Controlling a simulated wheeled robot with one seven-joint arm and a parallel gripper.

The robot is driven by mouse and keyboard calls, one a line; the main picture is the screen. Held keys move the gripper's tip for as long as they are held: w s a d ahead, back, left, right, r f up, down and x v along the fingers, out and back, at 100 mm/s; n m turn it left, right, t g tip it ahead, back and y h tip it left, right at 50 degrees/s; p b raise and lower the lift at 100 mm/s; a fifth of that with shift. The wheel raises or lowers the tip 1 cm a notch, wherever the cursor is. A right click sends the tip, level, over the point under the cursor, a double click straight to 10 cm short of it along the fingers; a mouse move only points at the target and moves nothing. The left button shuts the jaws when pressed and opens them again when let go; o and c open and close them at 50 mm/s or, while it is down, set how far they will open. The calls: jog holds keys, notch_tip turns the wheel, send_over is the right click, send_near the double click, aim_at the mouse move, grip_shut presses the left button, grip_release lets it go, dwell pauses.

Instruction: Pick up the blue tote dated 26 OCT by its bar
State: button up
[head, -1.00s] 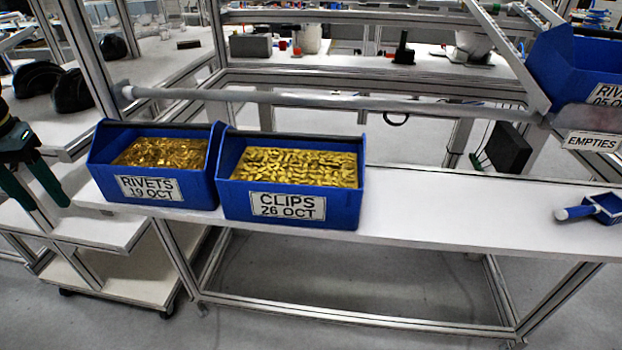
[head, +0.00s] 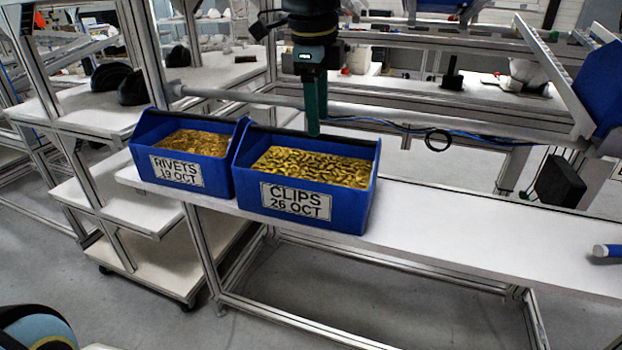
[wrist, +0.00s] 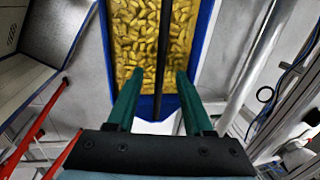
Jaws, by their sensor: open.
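The blue tote labelled CLIPS 26 OCT (head: 300,215) stands on the white shelf, full of gold clips. In the wrist view, my gripper (wrist: 159,78) is open and empty, fingers apart. A blue tote (wrist: 205,40) of gold pieces lies below it, and a dark bar (wrist: 163,50) runs lengthwise over the contents, between the fingers in the picture.
A blue tote labelled RIVETS 19 OCT (head: 178,172) stands close against the left side of the clips tote. A grey rail (head: 245,97) runs behind both totes. The white shelf (head: 450,225) is clear to the right, up to a blue-handled object (head: 607,250) at the edge.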

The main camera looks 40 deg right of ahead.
jog(key=f, duration=0.2)
jog(key=w+f+p, duration=0.1)
jog(key=f, duration=0.1)
jog(key=shift+w, duration=0.2)
jog(key=shift+w+d+f, duration=0.1)
jog(key=shift+f, duration=0.5)
grip_shut()
dwell(0.7)
